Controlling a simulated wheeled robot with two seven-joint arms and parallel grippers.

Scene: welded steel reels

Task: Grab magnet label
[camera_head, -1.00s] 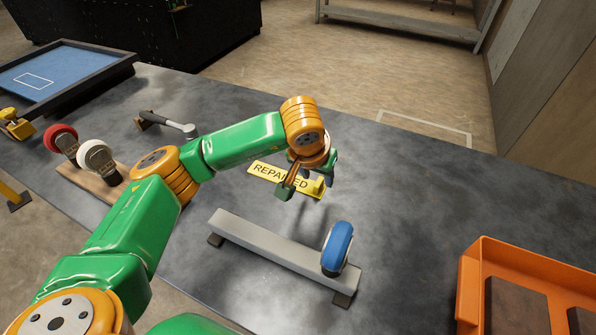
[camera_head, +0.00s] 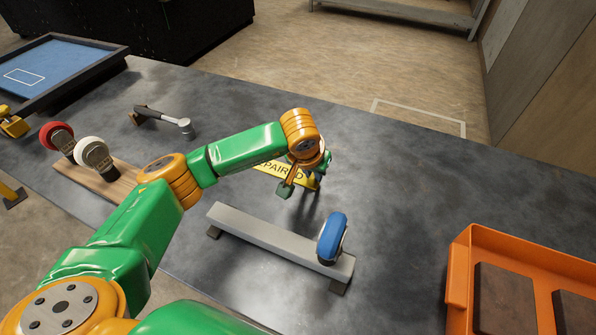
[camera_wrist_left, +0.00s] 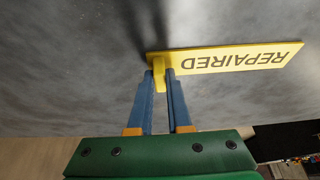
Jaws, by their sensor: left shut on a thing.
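The magnet label (camera_head: 274,169) is a flat yellow plate reading REPAIRED, behind the grey bar on the table. My left gripper (camera_head: 302,185) is at its right end and hides part of the lettering. In the left wrist view the label (camera_wrist_left: 235,58) stretches to the right, with a small yellow tab (camera_wrist_left: 158,73) at its left end. The blue fingers of my left gripper (camera_wrist_left: 160,77) are shut on this tab, one on each side. I cannot tell whether the label touches the table. My right gripper is not in view.
A grey bar (camera_head: 262,235) with a blue wheel (camera_head: 332,237) stands in front of the gripper. An orange tray (camera_head: 460,275) is at the right. A hammer (camera_head: 165,119) and a wooden board (camera_head: 110,185) with red and white wheels are at the left. The table right of the label is clear.

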